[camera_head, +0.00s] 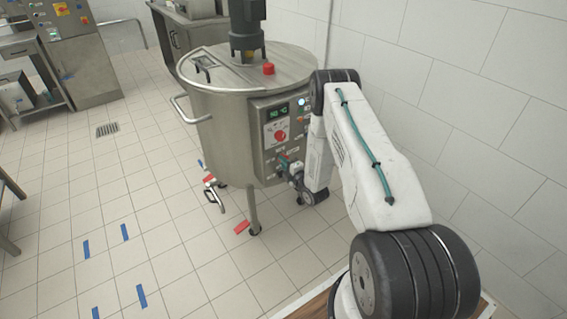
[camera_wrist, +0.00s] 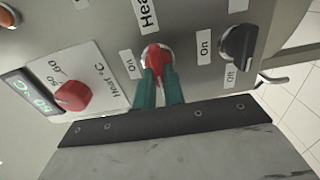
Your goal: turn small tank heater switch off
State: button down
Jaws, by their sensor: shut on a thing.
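The small tank (camera_head: 222,118) is a steel vessel on legs, with a control panel (camera_head: 270,112) on its right side. In the wrist view the heater switch (camera_wrist: 155,53) is a red knob beside a partly cut-off label starting "Hea" and an "On" label. My gripper (camera_wrist: 159,77) has its two teal fingers closed around this red knob. The fingers hide part of it, so its exact setting is hard to tell. In the head view my gripper (camera_head: 288,166) is at the panel's lower part.
A black knob (camera_wrist: 237,46) with "On" and "Off" labels sits right of the red switch. A red temperature dial (camera_wrist: 73,96) and a green display (camera_wrist: 18,87) are at left. A tiled wall (camera_head: 475,95) stands close on the right; floor is open at left.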

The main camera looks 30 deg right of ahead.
dwell(0.3)
jog(key=c, duration=1.5)
grip_release()
jog(key=s, duration=0.7)
jog(key=shift+s+d, duration=0.1)
jog(key=shift+s, duration=0.3)
jog(key=shift+f, duration=0.1)
